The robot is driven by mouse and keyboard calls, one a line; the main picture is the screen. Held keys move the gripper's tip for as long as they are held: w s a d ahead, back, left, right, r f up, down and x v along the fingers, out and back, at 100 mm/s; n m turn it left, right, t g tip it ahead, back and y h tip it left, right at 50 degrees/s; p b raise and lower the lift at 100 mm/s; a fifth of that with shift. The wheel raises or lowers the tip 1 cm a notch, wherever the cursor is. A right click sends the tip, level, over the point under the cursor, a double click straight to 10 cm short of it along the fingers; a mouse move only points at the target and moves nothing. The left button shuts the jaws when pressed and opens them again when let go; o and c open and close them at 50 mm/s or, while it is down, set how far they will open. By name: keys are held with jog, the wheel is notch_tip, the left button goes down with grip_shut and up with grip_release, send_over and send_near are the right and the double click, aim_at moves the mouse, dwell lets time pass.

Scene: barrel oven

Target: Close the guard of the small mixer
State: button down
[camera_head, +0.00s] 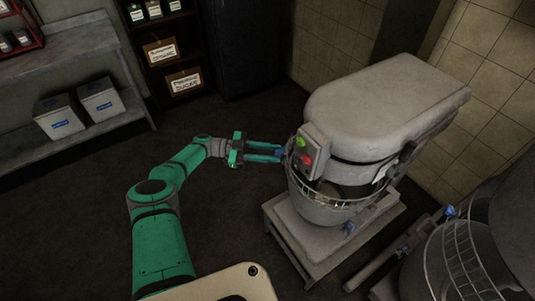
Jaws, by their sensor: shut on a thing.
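The small mixer (385,105) stands right of centre, a grey machine with a rounded top and a control box with a green and a red button. Its wire guard (325,198) curves around the front of the bowl, below the control box. My gripper (281,152) reaches in from the left at the guard's left end, beside the control box. Its fingers are shut on a small blue part there, which looks like the guard's handle (282,153). The fingertips partly cover this part. How far the guard is open is hard to tell.
A second, larger mixer (480,250) with its own wire guard stands at the lower right, close to the small mixer's stand (290,243). A shelf with two white bins (80,109) and a dark rack with boxes (172,65) stand at the back left. The floor between is clear.

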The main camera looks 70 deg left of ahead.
jog(key=shift+d+f, duration=0.1)
jog(key=shift+f, duration=0.3)
jog(key=c, duration=1.4)
grip_release()
jog(key=shift+r, duration=0.15)
jog(key=shift+a, duration=0.2)
